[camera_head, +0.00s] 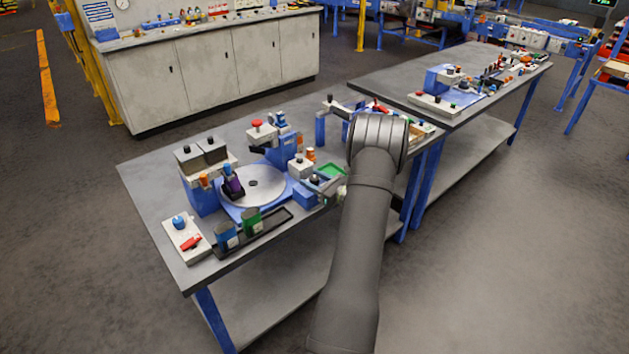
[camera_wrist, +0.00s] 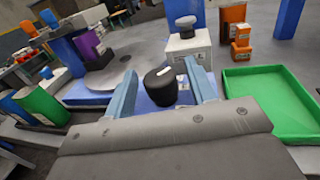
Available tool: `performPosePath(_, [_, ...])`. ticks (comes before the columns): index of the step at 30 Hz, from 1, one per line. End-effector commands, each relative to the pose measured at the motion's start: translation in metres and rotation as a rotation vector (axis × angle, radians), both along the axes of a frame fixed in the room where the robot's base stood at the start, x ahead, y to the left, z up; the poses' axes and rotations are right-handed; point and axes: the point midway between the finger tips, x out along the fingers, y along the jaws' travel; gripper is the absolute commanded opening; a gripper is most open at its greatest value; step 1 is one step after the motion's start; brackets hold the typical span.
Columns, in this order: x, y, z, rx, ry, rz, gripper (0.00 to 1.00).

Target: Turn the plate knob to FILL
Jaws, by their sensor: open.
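The plate knob (camera_wrist: 160,88) is a short black cylinder with a white mark on its top. It stands on a blue block in the middle of the wrist view. My gripper (camera_wrist: 163,80) is open, with one blue-grey finger on each side of the knob. I cannot tell whether either finger touches it. The round grey plate (camera_wrist: 100,85) lies behind and left of the knob; it also shows in the head view (camera_head: 268,188). No FILL label is readable. In the head view my arm hides part of the area around my gripper (camera_head: 328,186).
A white box (camera_wrist: 186,48) with a grey knob on top stands just behind the plate knob. A green tray (camera_wrist: 270,100) is close on the right, orange containers (camera_wrist: 234,25) behind it. A purple item (camera_wrist: 88,45) stands on the plate. Green and blue containers (camera_wrist: 40,105) are left.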

Motion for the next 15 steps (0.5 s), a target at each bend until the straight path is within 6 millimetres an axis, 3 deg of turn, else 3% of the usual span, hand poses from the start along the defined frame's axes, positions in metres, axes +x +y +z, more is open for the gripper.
performPosePath(1, [0.0, -0.0002, 0.0, 0.0, 0.0, 0.0, 0.49])
performPosePath(7, [-0.0002, -0.0003, 0.0001, 0.0, 0.0, 0.0, 0.1])
performPosePath(15, [-0.0004, 0.0008, 0.001, 0.002, -0.002, -0.048, 0.08])
